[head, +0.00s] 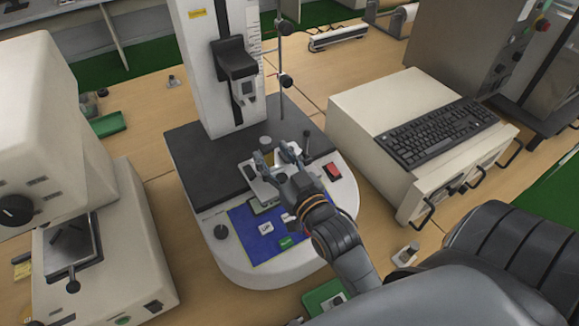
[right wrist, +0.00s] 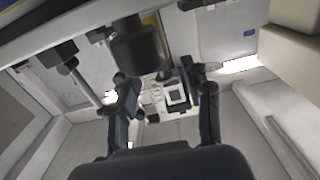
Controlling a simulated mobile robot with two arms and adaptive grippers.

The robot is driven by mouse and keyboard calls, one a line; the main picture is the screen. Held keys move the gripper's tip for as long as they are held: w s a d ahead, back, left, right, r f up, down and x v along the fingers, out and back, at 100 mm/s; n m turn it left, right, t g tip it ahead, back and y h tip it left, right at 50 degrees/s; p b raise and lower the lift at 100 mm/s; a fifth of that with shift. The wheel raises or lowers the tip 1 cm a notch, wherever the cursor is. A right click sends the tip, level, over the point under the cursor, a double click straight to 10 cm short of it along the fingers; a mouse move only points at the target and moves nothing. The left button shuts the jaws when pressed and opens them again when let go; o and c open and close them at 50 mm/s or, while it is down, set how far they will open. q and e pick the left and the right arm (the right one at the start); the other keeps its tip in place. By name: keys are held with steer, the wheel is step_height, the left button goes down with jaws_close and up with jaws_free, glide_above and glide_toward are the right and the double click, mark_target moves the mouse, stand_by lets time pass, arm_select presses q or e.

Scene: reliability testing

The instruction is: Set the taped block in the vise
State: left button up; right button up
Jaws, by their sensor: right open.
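My right gripper (head: 276,156) reaches in from the lower right over the test stand's base in the head view. Its fingers are apart, with no object clearly held between them. A pale metal fixture (head: 259,187), perhaps the vise, lies below the fingers and is partly hidden by them. A small white block with dark marks (head: 265,227), perhaps the taped block, lies on the blue mat (head: 243,243) in front of the fixture. In the right wrist view, the fingers (right wrist: 164,84) stand apart in front of a blurred background. My left gripper is not in view.
The stand's column (head: 215,60) rises behind the gripper, with a dark head (head: 235,62) on it. A green piece (head: 286,242) lies on the mat. A red switch (head: 332,171) sits right of the gripper. A beige cabinet with a keyboard (head: 437,132) stands at right, a white machine (head: 60,130) at left.

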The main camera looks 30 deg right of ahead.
steer(key=s+b, duration=0.1)
steer(key=s, duration=0.7)
steer(key=shift+a+b, duration=0.25)
steer(key=shift+b, duration=0.1)
steer(key=shift+s, duration=0.1)
